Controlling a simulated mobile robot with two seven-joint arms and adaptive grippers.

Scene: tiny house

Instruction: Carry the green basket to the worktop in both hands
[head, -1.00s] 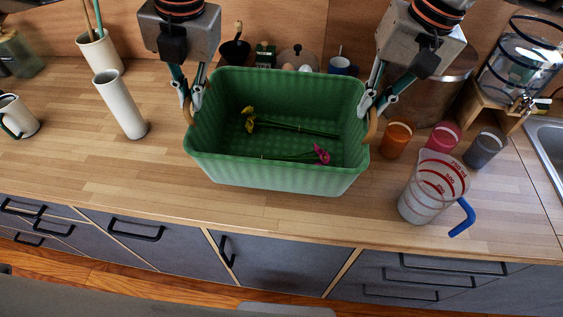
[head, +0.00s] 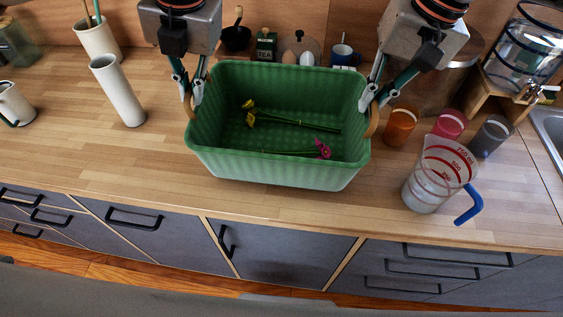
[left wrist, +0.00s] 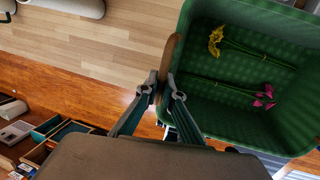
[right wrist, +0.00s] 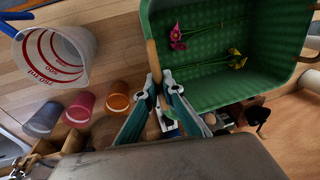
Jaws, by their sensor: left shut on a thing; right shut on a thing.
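The green basket (head: 270,172) is upright over the worktop (head: 150,170), between my two grippers. Its underside is hidden, so I cannot tell whether it touches the wood. Yellow flowers (head: 250,111) and pink flowers (head: 323,149) with green stems lie inside. My left gripper (head: 192,97) is shut on the basket's left wooden handle, which also shows in the left wrist view (left wrist: 171,60). My right gripper (head: 371,101) is shut on the right wooden handle, which also shows in the right wrist view (right wrist: 153,58).
A white cylinder vase (head: 118,92) stands left of the basket. An orange cup (head: 400,128), a pink cup (head: 449,124), a grey cup (head: 490,137) and a measuring jug (head: 436,178) stand to the right. Small kitchen items line the back wall. Bare worktop lies at front left.

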